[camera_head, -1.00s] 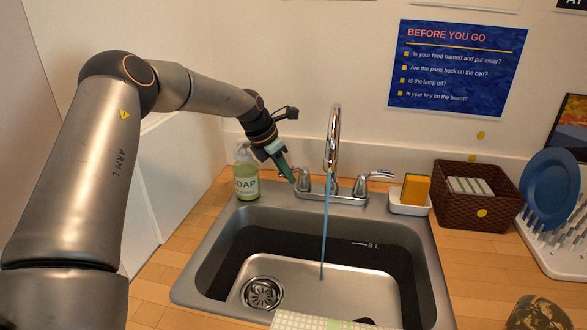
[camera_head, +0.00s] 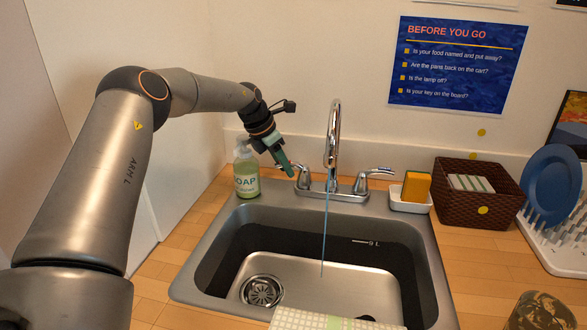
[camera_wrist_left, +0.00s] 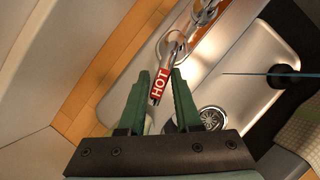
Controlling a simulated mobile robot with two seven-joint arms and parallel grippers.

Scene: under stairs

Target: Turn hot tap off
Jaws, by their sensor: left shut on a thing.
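The chrome faucet (camera_head: 333,140) stands at the back of the sink, with a thin stream of water (camera_head: 325,235) falling into the basin. The hot tap handle (camera_wrist_left: 159,85), with a red HOT label, is the left one. My left gripper (camera_head: 288,170) reaches it from the upper left. The other handle (camera_head: 378,173) is on the right of the faucet and is free. My right gripper is not in view.
A soap bottle (camera_head: 246,175) stands close by, left of my left gripper. A sponge (camera_head: 416,186) in a white dish and a brown basket (camera_head: 478,200) are right of the sink. A blue plate (camera_head: 551,185) stands in a rack. A cloth (camera_head: 300,319) lies at the sink's front.

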